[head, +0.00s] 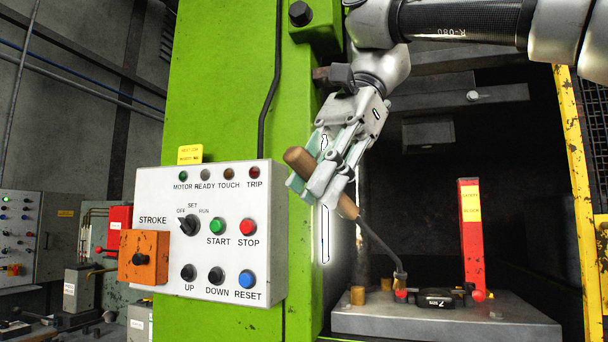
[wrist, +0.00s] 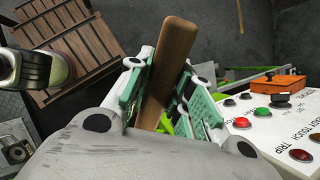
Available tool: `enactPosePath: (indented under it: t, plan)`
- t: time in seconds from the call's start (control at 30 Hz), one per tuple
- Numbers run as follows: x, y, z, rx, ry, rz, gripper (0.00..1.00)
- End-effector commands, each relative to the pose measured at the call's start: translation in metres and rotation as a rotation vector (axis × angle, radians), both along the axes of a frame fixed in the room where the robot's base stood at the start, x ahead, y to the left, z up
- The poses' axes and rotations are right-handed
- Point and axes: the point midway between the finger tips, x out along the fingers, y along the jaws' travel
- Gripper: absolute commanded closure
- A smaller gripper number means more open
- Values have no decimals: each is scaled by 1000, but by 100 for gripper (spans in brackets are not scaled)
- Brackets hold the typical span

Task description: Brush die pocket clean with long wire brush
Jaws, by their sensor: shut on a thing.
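My gripper (head: 325,165) is shut on the wooden handle of the long wire brush (head: 345,205). The handle also shows between the fingers in the wrist view (wrist: 169,65). From the handle a thin dark shaft runs down and right to a small head (head: 400,274) low over the press bed, beside short brass-coloured posts. I cannot tell whether the head touches anything. A small dark block (head: 435,298) lies on the grey bed (head: 460,320). The die pocket cannot be made out clearly.
A white control panel (head: 210,235) on the green press column (head: 225,80) stands just left of my gripper. A red safety block (head: 470,235) stands upright on the bed's right. A yellow guard frame (head: 578,180) bounds the right side.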

Motion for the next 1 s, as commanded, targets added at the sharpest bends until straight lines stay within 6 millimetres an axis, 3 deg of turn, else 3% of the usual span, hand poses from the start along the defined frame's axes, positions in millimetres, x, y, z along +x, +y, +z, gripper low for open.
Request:
enactPosePath:
  t: [1.0]
  plan:
    - [102, -88, -18, 0, 2, -4, 100]
